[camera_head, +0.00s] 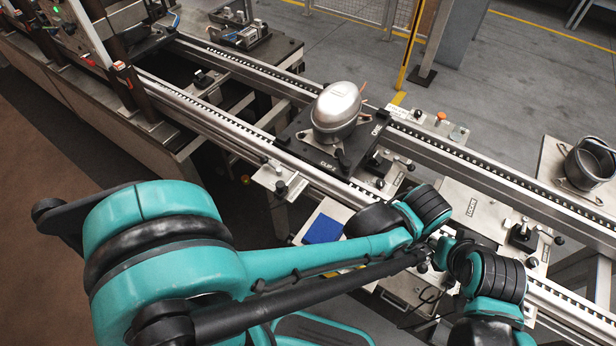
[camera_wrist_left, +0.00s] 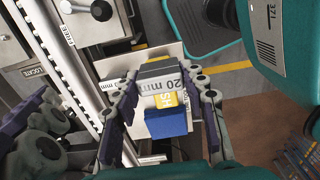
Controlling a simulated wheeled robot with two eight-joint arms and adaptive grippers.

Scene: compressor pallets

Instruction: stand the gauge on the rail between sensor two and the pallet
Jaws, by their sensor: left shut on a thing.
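In the head view the gripper and gauge cannot be made out behind my arm. The pallet (camera_head: 305,152) is a dark plate on the rail (camera_head: 225,131), carrying a silver compressor (camera_head: 337,108). Small sensor-like fittings (camera_head: 281,186) stand by the near rail; I cannot tell which is sensor two.
A blue pad (camera_head: 322,228) lies on a pale plate by the near rail. Bracketed fittings (camera_head: 522,236) stand along the rail at the right. A metal pot (camera_head: 592,163) stands at the far right. The near rail left of the pallet looks mostly clear.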

